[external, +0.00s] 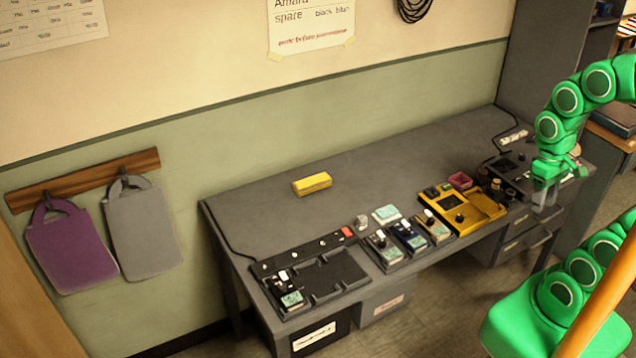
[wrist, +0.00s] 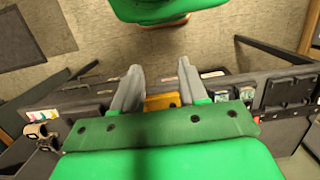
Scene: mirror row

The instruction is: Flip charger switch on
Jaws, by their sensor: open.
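I cannot tell for certain which part is the charger switch. A black tray (external: 335,274) at the left end of the desk has a rail with small knobs and a red block (external: 347,233), possibly a switch. A dark unit (external: 512,172) with small controls sits at the right end of the desk, partly hidden by my arm. My gripper (external: 545,200) is at that right end, pointing down near the desk's front edge. In the wrist view my gripper (wrist: 157,72) is open, its two grey fingers apart with nothing between them.
A yellow tray (external: 482,212), several small boxes with knobs (external: 408,235) and a yellow block (external: 312,184) are on the grey desk (external: 270,210). Drawers (external: 525,240) are under its right end. Purple (external: 70,250) and grey bags hang left.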

